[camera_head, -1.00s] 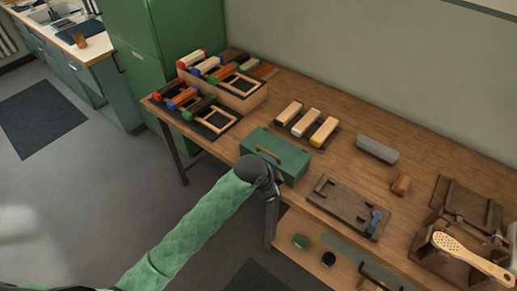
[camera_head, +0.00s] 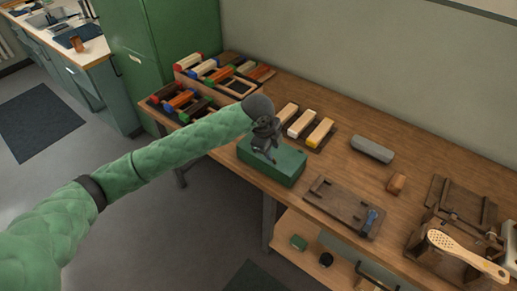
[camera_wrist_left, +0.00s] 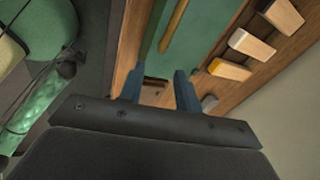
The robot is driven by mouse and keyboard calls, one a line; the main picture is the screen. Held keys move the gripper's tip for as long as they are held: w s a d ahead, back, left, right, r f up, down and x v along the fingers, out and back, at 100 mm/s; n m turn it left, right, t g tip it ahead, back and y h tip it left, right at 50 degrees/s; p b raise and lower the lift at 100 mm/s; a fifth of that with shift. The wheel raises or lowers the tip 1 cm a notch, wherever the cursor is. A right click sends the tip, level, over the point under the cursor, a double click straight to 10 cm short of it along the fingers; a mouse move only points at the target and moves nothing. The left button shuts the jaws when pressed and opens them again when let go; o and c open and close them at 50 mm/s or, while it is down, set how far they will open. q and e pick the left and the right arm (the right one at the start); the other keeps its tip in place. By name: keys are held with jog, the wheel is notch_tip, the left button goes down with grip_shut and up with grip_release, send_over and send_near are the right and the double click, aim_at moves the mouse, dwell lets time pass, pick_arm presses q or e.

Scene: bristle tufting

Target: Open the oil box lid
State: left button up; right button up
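The oil box appears to be the green box (camera_head: 284,170) at the front edge of the workbench, with its lid down. Its brass bar handle is hidden by my gripper in the head view but shows in the left wrist view (camera_wrist_left: 173,26), running along the green lid. My left gripper (camera_head: 268,152) is over the box, pointing down. In the left wrist view its two fingers (camera_wrist_left: 160,84) are apart with nothing between them, and the handle lies beyond their tips. I cannot tell whether the fingers touch the lid. My right gripper is not in view.
Several pale blocks (camera_head: 301,123) sit behind the box. Trays of coloured brushes (camera_head: 217,70) stand to the left. A wooden fixture with a blue clamp (camera_head: 343,205) lies to the right. A grey block (camera_head: 372,149) and small brown block (camera_head: 396,182) are farther right.

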pick_arm(q)
jog(key=shift+w+a+r+m+y, duration=0.75)
jog(key=shift+w+a+r, duration=0.65)
jog(key=shift+a, duration=0.6)
jog(key=shift+w+d+f+p, duration=0.15)
jog(key=shift+f+p, duration=0.35)
jog(key=shift+f, duration=0.7)
jog(key=shift+w+d+f+p, duration=0.15)
jog(key=shift+f+p, duration=0.35)
jog(key=shift+f, duration=0.7)
jog(key=shift+w+d+f+p, duration=0.1)
jog(key=shift+w+f+p, duration=0.3)
jog(key=shift+f, duration=0.8)
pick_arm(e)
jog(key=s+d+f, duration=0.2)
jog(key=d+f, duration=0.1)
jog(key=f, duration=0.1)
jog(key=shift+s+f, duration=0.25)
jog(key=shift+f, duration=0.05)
pick_arm(q)
jog(key=shift+s, duration=0.15)
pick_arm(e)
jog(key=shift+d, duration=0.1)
pick_arm(q)
grip_shut()
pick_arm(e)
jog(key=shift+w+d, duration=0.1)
